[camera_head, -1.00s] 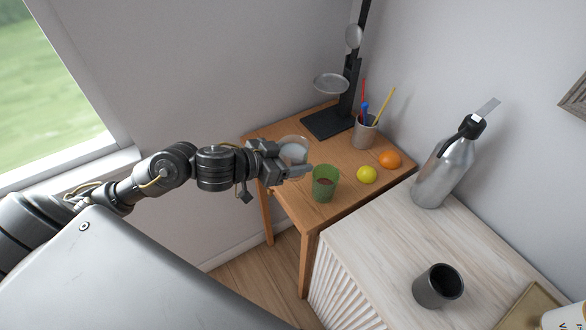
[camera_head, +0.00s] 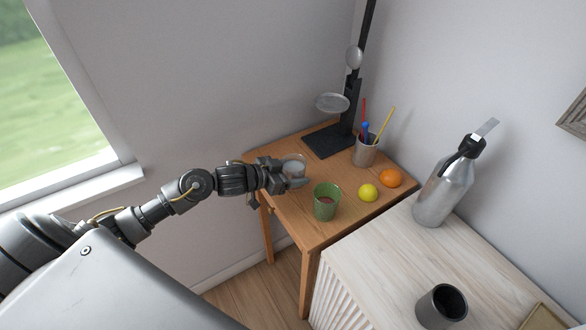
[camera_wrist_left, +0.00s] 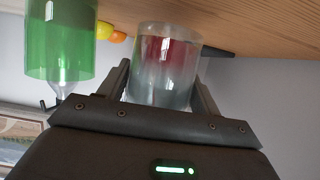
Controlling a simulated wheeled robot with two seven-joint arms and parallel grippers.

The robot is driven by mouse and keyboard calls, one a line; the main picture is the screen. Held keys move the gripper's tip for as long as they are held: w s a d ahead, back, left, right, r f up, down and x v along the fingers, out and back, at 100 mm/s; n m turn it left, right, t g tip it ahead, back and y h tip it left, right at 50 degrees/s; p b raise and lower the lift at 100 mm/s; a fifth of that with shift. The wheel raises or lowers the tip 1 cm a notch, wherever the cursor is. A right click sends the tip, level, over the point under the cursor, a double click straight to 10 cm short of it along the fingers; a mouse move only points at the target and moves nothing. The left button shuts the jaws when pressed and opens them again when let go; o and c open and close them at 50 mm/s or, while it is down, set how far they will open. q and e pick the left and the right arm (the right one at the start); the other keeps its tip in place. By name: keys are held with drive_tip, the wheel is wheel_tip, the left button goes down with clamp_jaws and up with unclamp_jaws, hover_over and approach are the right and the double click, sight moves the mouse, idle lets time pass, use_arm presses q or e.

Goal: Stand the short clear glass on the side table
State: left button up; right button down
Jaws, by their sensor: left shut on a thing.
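The short clear glass (camera_head: 295,165) is between the fingers of my left gripper (camera_head: 291,173), which is shut on it. In the left wrist view the clear glass (camera_wrist_left: 164,68) sits between the two fingers (camera_wrist_left: 163,88), with the wooden top close by. The glass is over the wooden side table (camera_head: 285,206); I cannot tell whether its base touches the top. Part of the glass is hidden by the gripper in the head view. My right gripper is not in view.
A green cup (camera_head: 325,203) stands close to the right of my left gripper. A lemon (camera_head: 368,192), an orange (camera_head: 390,178), a pencil holder (camera_head: 365,152) and a black stand (camera_head: 328,140) are on the table. A white cabinet (camera_head: 400,250) adjoins it, bearing a steel bottle (camera_head: 441,195) and a dark mug (camera_head: 440,308).

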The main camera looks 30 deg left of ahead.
use_arm(q)
drive_tip(key=shift+f, duration=0.9)
drive_tip(key=shift+f, duration=0.15)
drive_tip(key=o, duration=1.3)
drive_tip(key=shift+b+v, duration=0.7)
drive_tip(key=shift+v, duration=5.4)
drive_tip(key=shift+w, duration=0.1)
